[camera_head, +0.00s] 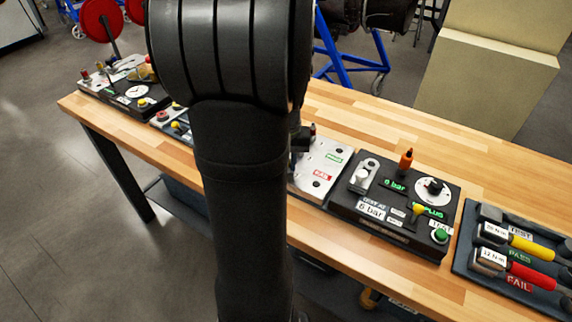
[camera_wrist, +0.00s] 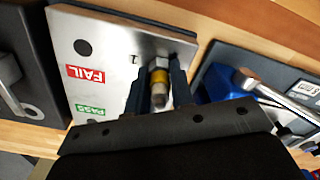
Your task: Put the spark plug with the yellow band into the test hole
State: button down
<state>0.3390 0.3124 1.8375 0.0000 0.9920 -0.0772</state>
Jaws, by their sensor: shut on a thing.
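In the wrist view my gripper (camera_wrist: 158,88) is shut on a spark plug with a yellow band (camera_wrist: 159,77), held between the two fingers. The plug is over or at the upper right part of a metal plate (camera_wrist: 115,30); I cannot tell whether it touches the plate. In the head view my gripper (camera_head: 301,140) is mostly hidden behind my arm, beside the plate (camera_head: 308,178) with PASS and FAIL labels. To its right stands a black tester (camera_head: 350,212) with a 6 bar label and a white disc (camera_head: 433,191). I cannot make out the test hole for sure.
An orange-topped part (camera_head: 406,158) stands up on the tester. A dark tray (camera_head: 465,262) with yellow and red-handled tools lies at the right. More fixtures (camera_head: 130,88) stand at the left. Bare wood (camera_head: 500,160) is clear behind the tester.

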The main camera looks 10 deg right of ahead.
jog(key=shift+r, duration=0.7)
jog(key=shift+r, duration=1.9)
jog(key=s+d+r+m, duration=0.2)
jog(key=d, duration=0.9)
jog(key=s+d+r+m, duration=0.1)
jog(key=s+d+m, duration=0.15)
jog(key=d, duration=0.95)
jog(key=shift+w+f, duration=0.15)
jog(key=shift+f, duration=0.8)
jog(key=shift+w+f, duration=0.1)
jog(key=shift+f, duration=0.85)
jog(key=shift+a+f, duration=0.1)
jog(key=shift+f, duration=0.5)
jog(key=shift+f, duration=0.4)
jog(key=shift+f, duration=0.3)
